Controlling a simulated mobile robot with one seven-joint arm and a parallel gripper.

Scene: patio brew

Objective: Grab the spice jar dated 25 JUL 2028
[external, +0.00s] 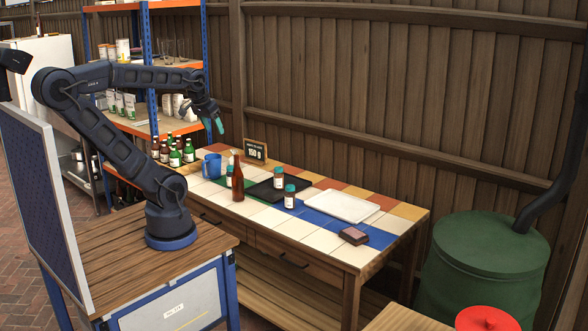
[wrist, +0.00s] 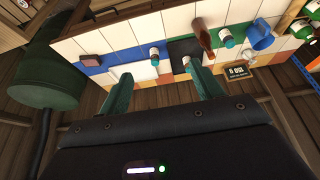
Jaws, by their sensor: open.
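Three small spice jars with teal lids and white labels stand on the tiled table. One jar (external: 290,197) is in front of the black tray, one (external: 279,178) is at that tray's back edge, and one (external: 229,172) is behind the brown bottle. The wrist view shows them as the left jar (wrist: 154,54), the middle jar (wrist: 187,62) and the right jar (wrist: 227,39). No date can be read on any label. My gripper (external: 215,127) is open and empty, raised above the table's back left side, apart from all jars. Its two fingers (wrist: 160,73) show in the wrist view.
A brown bottle (external: 238,184), blue mug (external: 211,166), black tray (external: 262,191), white tray (external: 342,206), dark reddish block (external: 354,236) and small sign (external: 255,151) share the table. Several bottles (external: 175,156) stand at left by the shelf (external: 150,128). A wooden fence (external: 350,90) runs behind.

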